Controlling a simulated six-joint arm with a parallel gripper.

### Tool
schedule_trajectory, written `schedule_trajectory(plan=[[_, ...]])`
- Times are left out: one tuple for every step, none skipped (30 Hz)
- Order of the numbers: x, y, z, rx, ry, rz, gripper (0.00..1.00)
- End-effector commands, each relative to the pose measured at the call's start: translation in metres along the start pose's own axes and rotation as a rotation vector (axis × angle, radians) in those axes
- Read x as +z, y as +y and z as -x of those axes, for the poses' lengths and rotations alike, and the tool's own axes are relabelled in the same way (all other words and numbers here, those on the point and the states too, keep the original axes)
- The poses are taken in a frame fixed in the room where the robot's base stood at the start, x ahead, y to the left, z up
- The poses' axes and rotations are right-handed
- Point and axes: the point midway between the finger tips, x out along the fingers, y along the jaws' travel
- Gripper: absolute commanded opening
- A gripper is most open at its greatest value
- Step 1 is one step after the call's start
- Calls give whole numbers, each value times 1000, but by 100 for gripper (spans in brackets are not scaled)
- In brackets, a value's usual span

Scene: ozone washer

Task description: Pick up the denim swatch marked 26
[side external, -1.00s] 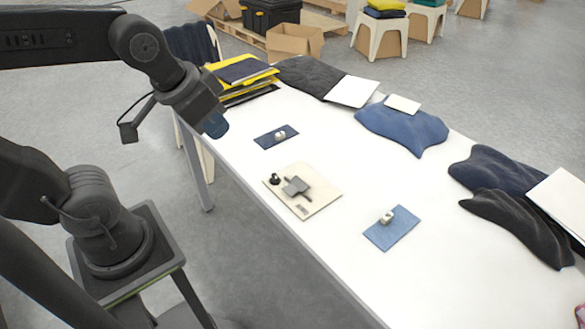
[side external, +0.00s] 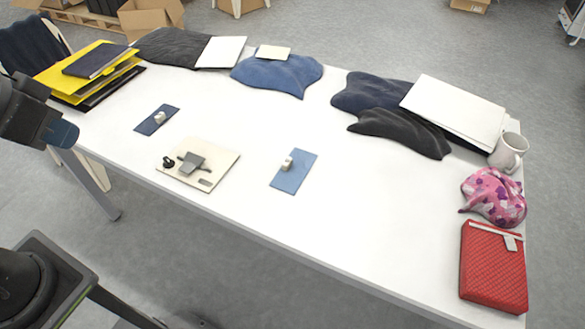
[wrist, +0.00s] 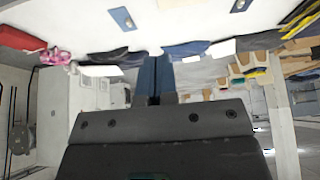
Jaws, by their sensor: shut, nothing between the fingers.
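A dark navy swatch (side external: 157,119) lies flat on the table with a small pale block on it; it also shows in the wrist view (wrist: 240,5). A lighter blue swatch (side external: 293,172) with a similar block lies further right, and in the wrist view (wrist: 122,18) it is near the top edge. No number is readable on either, so I cannot tell which is 26. My gripper (side external: 62,133) is by the table's left edge, apart from both swatches. In the wrist view its blue fingers (wrist: 153,78) are together and empty.
A cream board (side external: 215,160) with a grey piece and black knob lies between the swatches. Yellow folders (side external: 92,72) are stacked at the left end. Folded dark fabrics, white sheets, a mug (side external: 508,152), a pink bundle (side external: 494,197) and a red case (side external: 493,266) line the far and right sides.

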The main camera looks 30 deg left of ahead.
Motion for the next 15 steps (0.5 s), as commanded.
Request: schedule_trajectory(plan=[[0,0,0,0,0,0,0],[0,0,0,0,0,0,0],[0,0,0,0,0,0,0],[0,0,0,0,0,0,0],[0,0,0,0,0,0,0],[0,0,0,0,0,0,0],[0,0,0,0,0,0,0],[0,0,0,0,0,0,0],[0,0,0,0,0,0,0],[0,0,0,0,0,0,0],[0,0,0,0,0,0,0],[0,0,0,0,0,0,0],[0,0,0,0,0,0,0],[0,0,0,0,0,0,2],[0,0,0,0,0,0,6]])
